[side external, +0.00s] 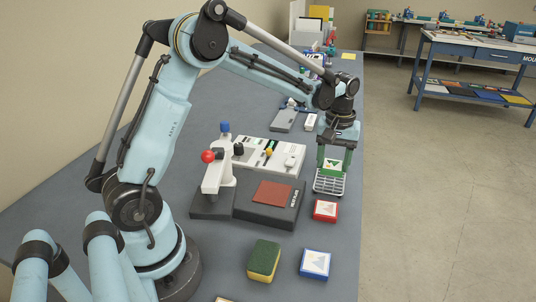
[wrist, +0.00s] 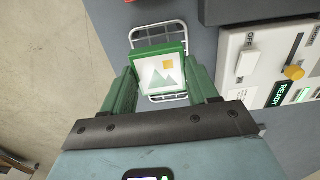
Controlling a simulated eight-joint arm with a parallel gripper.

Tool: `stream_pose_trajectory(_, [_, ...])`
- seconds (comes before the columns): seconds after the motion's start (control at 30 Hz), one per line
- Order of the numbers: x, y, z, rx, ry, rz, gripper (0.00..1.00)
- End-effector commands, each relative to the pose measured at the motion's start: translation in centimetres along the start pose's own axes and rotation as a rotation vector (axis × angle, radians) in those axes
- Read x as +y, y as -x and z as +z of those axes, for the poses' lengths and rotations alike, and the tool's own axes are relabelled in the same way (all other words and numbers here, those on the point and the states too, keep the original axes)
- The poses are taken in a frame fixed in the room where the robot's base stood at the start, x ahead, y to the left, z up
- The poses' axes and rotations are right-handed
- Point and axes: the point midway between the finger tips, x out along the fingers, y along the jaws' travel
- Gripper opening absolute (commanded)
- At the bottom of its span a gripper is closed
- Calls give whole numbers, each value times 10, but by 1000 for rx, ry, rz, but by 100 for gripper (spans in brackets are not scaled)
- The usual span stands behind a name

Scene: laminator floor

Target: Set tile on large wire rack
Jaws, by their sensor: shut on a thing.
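My gripper (side external: 333,163) is shut on a green-edged tile (side external: 331,166), with one green finger on each side of it. The tile's white face shows grey-green mountains and a yellow square; it also shows in the wrist view (wrist: 161,76). A white wire rack (side external: 329,184) lies on the bench under the gripper. In the wrist view the rack's rim (wrist: 157,25) shows beyond the tile and a little on the near side. The tile covers the rack's middle in that view. I cannot tell whether the tile touches the wires.
A red-edged tile (side external: 325,209) lies in front of the rack, and a blue-edged tile (side external: 315,262) lies nearer. A green-and-yellow sponge (side external: 264,259) is beside it. A black press base (side external: 268,213) and a white control panel (side external: 250,149) stand left of the rack. The bench edge is close on the right.

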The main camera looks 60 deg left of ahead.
Motion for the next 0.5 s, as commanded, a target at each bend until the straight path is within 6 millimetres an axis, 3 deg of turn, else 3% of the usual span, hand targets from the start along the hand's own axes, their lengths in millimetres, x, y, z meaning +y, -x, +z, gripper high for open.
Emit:
stream_pose_trajectory(0.33, [-2, -36, -4, 0, -1, 0, 20])
stream_pose_trajectory(0.5, [-2, -43, -4, 0, -1, 0, 20])
